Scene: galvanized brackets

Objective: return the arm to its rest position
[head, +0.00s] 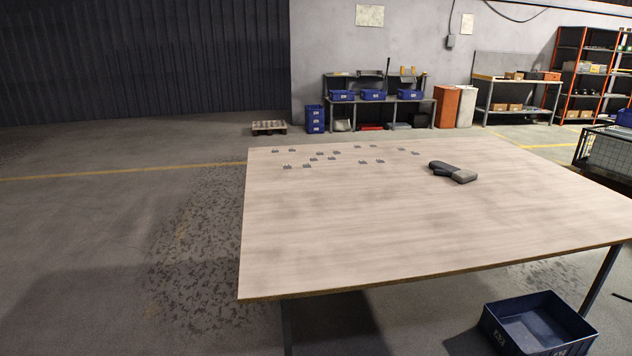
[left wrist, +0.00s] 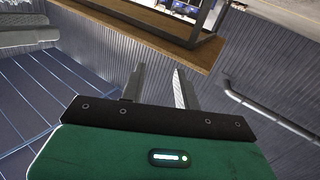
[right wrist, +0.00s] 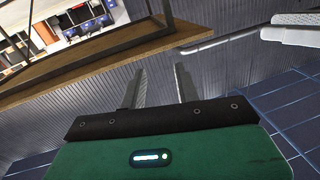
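Neither arm shows in the head view. My left gripper (left wrist: 158,88) shows in the left wrist view with its two fingers apart and nothing between them. My right gripper (right wrist: 160,88) shows in the right wrist view, also with its fingers apart and empty. Several small galvanized brackets (head: 308,166) lie scattered on the far left part of the wooden table (head: 400,230) in the head view. Both grippers are away from the brackets. The table's edge shows beyond the fingers in both wrist views.
A dark grey handheld tool (head: 453,172) lies on the table right of the brackets. A blue crate (head: 537,325) stands on the floor at the table's near right. Shelves and workbenches line the back wall. The near table top and the floor at left are clear.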

